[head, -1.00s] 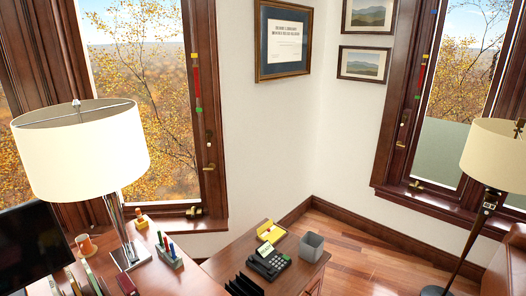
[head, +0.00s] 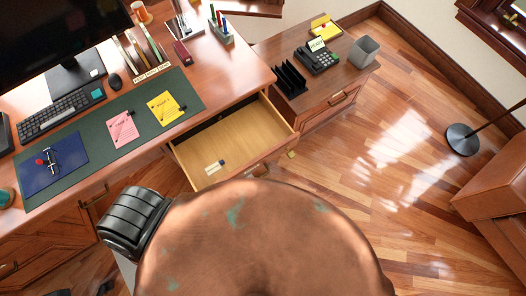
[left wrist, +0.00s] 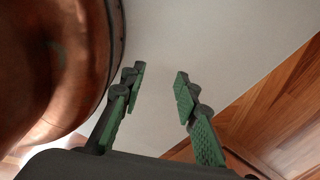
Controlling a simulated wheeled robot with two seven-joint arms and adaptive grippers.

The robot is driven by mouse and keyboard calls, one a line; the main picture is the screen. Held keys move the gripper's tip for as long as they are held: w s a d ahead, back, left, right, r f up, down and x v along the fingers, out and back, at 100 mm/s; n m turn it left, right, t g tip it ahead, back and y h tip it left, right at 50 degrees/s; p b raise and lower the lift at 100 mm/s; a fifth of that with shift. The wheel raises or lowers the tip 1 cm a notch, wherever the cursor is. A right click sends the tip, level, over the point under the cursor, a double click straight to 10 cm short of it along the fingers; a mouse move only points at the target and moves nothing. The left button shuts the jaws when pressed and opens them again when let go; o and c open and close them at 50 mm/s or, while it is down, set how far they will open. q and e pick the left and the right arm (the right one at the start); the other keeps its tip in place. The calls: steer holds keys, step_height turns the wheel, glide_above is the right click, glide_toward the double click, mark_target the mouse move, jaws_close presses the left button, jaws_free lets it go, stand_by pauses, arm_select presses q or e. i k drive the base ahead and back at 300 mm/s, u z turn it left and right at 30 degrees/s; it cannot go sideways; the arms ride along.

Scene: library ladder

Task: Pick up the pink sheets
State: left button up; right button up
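The pink sheets (head: 122,129) lie flat on the dark green desk mat (head: 82,158) in the head view, with a small dark item at their upper right edge. Yellow sheets (head: 163,109) lie to their right and a blue folder (head: 62,174) to their left. My left gripper (left wrist: 160,78) shows in the left wrist view with its two green-padded fingers apart and nothing between them. A pale surface and wood floor are beyond it.
A wooden drawer (head: 236,136) stands open at the desk's front right. A keyboard (head: 60,117), mouse (head: 115,81) and monitor stand (head: 76,76) are behind the mat. A side cabinet with a phone (head: 319,60) stands to the right.

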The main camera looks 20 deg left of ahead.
mark_target(123, 129)
steer(key=z, duration=0.55)
steer(key=k, duration=0.85)
steer(key=u, duration=2.3)
